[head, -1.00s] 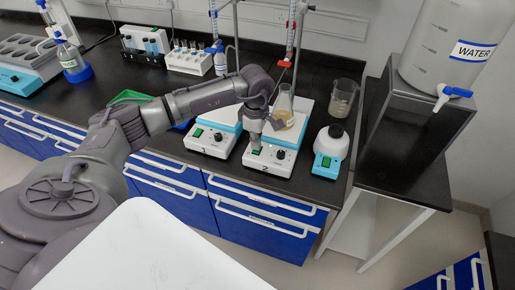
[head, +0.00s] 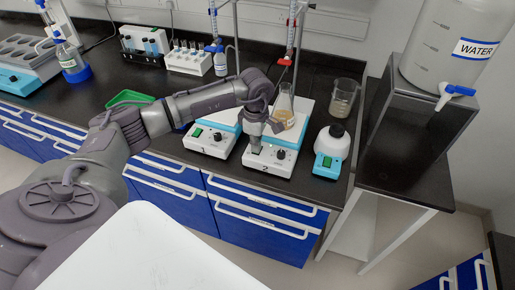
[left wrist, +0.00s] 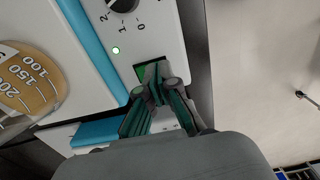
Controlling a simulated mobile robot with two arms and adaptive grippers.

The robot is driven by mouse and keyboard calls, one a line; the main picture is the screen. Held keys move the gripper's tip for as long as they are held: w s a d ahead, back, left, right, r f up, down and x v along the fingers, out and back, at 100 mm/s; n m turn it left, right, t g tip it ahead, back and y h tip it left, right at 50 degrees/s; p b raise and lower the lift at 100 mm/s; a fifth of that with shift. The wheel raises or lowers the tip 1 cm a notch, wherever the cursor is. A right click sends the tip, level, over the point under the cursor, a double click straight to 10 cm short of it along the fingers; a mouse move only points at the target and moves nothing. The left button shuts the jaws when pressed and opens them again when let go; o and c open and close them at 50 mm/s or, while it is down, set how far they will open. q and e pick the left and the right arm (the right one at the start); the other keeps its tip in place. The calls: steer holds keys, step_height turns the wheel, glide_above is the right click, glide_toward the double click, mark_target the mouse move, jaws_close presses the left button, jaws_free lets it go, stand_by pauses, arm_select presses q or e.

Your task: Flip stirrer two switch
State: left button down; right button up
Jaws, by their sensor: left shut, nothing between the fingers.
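Stirrer two (head: 285,158), a white box with a blue edge and the label "2", stands right of stirrer one (head: 205,148) near the counter's front edge. Its front panel also shows in the left wrist view (left wrist: 165,30), with a black knob (left wrist: 122,5), a small glowing green light (left wrist: 115,50) and a green rocker switch (left wrist: 140,72). My left gripper (head: 256,150) is shut and empty, pointing down at the panel. In the left wrist view its fingertips (left wrist: 156,80) are over the switch and hide part of it; contact cannot be told. My right gripper is not in view.
A flask of tan liquid (head: 284,112) stands on stirrer two's plate. A small white and blue device (head: 330,150) stands to its right, with a glass beaker (head: 343,97) behind. A WATER tank (head: 450,45) is at the far right.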

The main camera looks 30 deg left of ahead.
arm_select(q)
steer(key=shift+f, duration=0.15)
steer(key=shift+r+p, duration=1.9)
steer(key=shift+r, duration=1.65)
